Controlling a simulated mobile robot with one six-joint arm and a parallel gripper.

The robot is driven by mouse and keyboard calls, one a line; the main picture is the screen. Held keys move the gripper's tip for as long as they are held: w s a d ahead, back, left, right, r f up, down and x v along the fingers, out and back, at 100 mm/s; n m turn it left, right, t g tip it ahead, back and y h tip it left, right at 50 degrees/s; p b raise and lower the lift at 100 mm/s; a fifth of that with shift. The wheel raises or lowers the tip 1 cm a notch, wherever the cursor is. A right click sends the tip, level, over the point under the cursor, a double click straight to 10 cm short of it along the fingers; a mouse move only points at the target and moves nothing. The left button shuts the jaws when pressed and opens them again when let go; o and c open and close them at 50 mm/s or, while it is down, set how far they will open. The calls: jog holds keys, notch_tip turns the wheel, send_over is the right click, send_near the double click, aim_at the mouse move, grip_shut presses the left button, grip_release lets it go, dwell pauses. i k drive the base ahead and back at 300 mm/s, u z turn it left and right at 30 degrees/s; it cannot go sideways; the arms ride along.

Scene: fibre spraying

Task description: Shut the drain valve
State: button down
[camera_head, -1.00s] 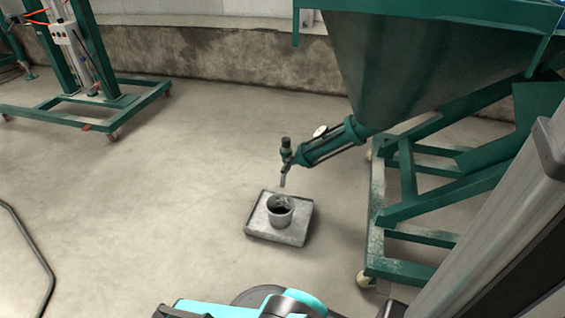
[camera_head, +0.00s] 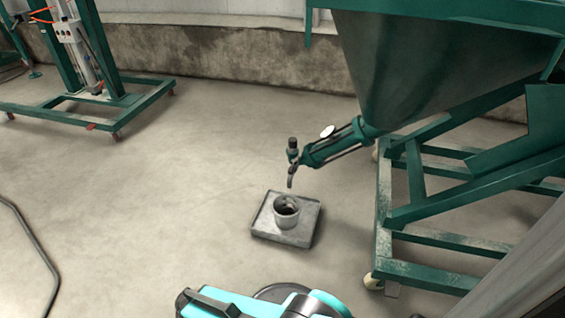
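The drain valve (camera_head: 293,157) is a small dark green fitting with a dark knob on top, at the low end of a green cylinder (camera_head: 338,145) under the hopper (camera_head: 430,65). Its short bent spout points down above a grey cup (camera_head: 286,213). The cup stands upright on a square grey tray (camera_head: 270,230) on the floor and has something dark inside. I cannot tell whether the valve is open or shut. A teal and black part of my arm shows at the bottom edge; my gripper cannot be made out.
The hopper's green frame (camera_head: 430,238) with castors fills the right side. A wheeled green stand (camera_head: 75,110) is at the upper left. A black hose or bar (camera_head: 40,250) lies at the left edge. The floor left of the tray is clear.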

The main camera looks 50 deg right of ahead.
aim_at(294, 161)
jog(key=u, duration=0.05)
jog(key=i, duration=1)
jog(key=z, duration=0.05)
